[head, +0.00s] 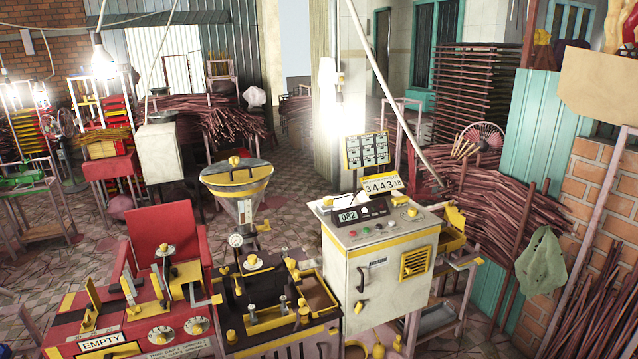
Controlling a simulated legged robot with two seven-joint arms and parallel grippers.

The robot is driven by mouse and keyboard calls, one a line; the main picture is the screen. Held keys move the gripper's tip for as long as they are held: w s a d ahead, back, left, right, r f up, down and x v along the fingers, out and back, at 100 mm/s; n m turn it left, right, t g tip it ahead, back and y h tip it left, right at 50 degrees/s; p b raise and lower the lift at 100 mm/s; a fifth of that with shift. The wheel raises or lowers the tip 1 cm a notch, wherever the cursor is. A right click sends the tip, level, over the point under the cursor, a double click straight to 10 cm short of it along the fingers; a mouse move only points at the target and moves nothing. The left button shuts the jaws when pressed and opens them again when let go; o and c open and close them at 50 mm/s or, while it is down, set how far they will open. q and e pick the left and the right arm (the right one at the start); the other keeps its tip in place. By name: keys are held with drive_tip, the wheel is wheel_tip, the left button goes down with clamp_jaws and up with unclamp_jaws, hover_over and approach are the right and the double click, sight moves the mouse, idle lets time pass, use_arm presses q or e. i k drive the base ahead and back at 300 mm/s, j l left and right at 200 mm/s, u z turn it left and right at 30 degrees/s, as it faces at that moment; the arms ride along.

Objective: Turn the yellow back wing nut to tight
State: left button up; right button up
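A red extruder machine (62,332) with an "EMPTY" label stands at the lower left. A dark extruder machine (262,335) with yellow parts stands beside it, under a grey and yellow hopper (238,183). Several small yellow fittings show: a knob on a round disc (252,261) on the dark machine, a knob on another disc (164,249) on the red machine, and one on top of the hopper (234,161). I cannot tell which of them is the back wing nut, or how tight it is. Neither of my grippers is in view.
A white control cabinet (340,267) with buttons and displays stands right of the dark machine. A red chair (160,238) is behind the red machine. Bundles of incense sticks (497,205) and a brick wall (590,195) fill the right. Tiled floor (290,170) is open behind the machines.

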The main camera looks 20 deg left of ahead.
sight(86, 324)
drive_tip(key=i+j+u, duration=0.25)
drive_tip(key=u, duration=0.2)
drive_tip(key=i+j+u, duration=0.15)
drive_tip(key=u, duration=0.3)
drive_tip(key=i+u, duration=0.7)
drive_tip(key=u, duration=0.2)
drive_tip(key=i+l+u, duration=0.15)
drive_tip(key=u, duration=0.25)
drive_tip(key=i+u, duration=0.3)
drive_tip(key=i, duration=0.55)
